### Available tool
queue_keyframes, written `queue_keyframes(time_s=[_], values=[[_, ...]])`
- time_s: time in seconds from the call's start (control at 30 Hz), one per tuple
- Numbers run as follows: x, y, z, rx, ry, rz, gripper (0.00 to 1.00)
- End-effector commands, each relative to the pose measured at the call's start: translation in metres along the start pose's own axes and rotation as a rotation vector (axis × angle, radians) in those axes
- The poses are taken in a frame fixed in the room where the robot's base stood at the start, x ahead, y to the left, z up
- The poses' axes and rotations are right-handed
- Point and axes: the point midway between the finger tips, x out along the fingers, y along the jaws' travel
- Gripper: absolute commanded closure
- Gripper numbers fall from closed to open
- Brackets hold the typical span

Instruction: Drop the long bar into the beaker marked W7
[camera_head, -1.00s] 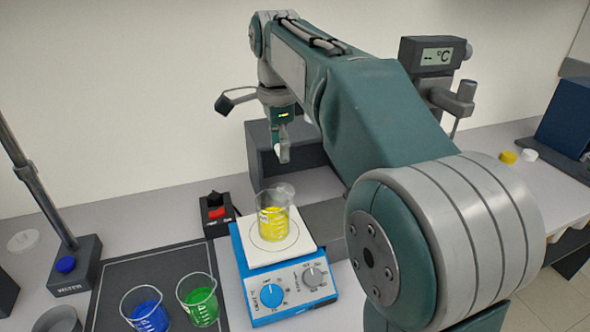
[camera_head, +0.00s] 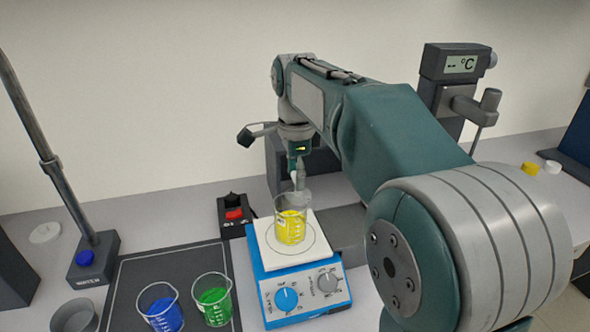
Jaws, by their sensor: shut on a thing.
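A glass beaker with yellow liquid (camera_head: 291,228) stands upright on the white top of a blue hotplate stirrer (camera_head: 300,294). Its marking is too small to read. My gripper (camera_head: 299,186) points down just above or at this beaker's rim. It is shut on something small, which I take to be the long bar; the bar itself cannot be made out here. Two more beakers, one with blue liquid (camera_head: 163,313) and one with green liquid (camera_head: 214,302), stand at the front left. Their markings are not readable either.
A dark mat (camera_head: 165,267) lies left of the hotplate. A red-switch box (camera_head: 234,213) sits behind it. A stand with a rod and a blue knob (camera_head: 86,258) is at left. A thermometer display unit (camera_head: 457,65) stands at the right behind my arm.

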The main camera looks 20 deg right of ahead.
Motion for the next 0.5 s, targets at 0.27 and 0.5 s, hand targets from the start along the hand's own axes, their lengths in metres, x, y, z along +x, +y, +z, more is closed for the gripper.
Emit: queue_keyframes(time_s=[0.27,0.5], values=[[-0.0002,-0.0001,0.0008,0.001,0.001,0.0,0.0],[-0.0002,-0.0001,0.0008,0.0,0.001,0.0,0.0]])
